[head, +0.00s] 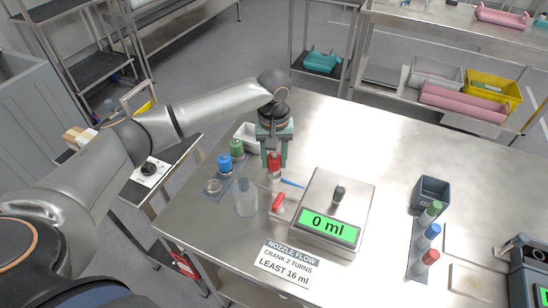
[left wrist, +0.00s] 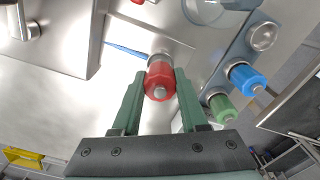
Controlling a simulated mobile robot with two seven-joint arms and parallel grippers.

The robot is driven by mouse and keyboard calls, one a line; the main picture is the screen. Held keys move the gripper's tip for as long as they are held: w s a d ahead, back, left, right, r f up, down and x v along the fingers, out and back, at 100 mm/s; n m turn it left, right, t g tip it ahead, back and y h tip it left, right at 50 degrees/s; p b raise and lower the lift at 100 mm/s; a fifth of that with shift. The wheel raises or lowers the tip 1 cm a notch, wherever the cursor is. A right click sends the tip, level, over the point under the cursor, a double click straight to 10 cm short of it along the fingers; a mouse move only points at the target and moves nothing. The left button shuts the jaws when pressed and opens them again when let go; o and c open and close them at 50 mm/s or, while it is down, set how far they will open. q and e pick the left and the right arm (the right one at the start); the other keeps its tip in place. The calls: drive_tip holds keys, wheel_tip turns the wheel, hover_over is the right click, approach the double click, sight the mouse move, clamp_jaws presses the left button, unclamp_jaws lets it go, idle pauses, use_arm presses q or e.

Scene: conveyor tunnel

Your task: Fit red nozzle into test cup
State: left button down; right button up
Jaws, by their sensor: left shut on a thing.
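The red nozzle (head: 274,163) is upright between the fingers of my left gripper (head: 274,160), which is shut on it. In the left wrist view the red nozzle (left wrist: 160,78) shows between the green fingers (left wrist: 158,95), with a grey collar at its far end. Whether its lower end touches anything cannot be told. A clear cup (head: 246,201) stands on the table to the left of and nearer than the gripper; I cannot tell whether it is the test cup. A small dark grey piece (head: 339,194) stands on the scale (head: 318,240), which reads 0 ml. My right gripper is out of view.
A blue nozzle (head: 225,162) and a green nozzle (head: 237,148) stand on a rack beside an empty round seat (head: 212,186). A red lever (head: 278,203) and a thin blue stick (head: 292,183) lie close by. Green, blue and red-capped pieces (head: 428,235) stand at right.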

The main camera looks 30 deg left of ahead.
sight(274, 155)
use_arm(q)
drive_tip(key=shift+f, duration=1.15)
drive_tip(key=shift+c, duration=1.8)
unclamp_jaws()
wheel_tip(274, 155, up, 13)
drive_tip(key=shift+f+b, duration=0.2)
drive_tip(key=shift+b, duration=0.1)
